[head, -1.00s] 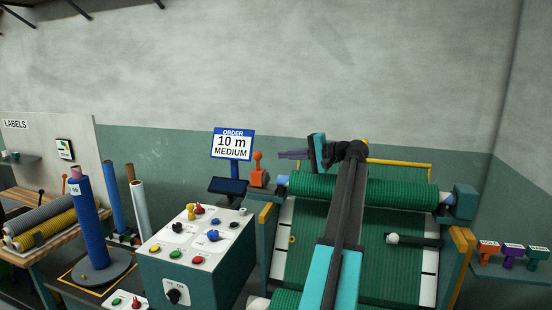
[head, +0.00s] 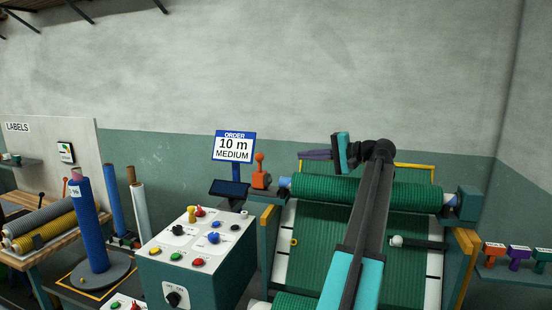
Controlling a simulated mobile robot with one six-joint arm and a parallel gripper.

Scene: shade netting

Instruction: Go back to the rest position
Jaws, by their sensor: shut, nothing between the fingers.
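My gripper (head: 317,154) shows in the head view at the end of my black and cyan arm, pointing left. It is shut and empty. It is above the left part of the green netting roll (head: 350,188) at the back of the machine, apart from it as far as I can see. My arm crosses over the green netting sheet (head: 325,240) and hides part of it.
A control box (head: 200,245) with coloured buttons stands left of the machine. An order sign (head: 234,147) reads 10 m MEDIUM. An orange lever (head: 260,172) stands near my gripper. A blue roll (head: 92,225) stands upright at left. Coloured tools (head: 518,255) hang at right.

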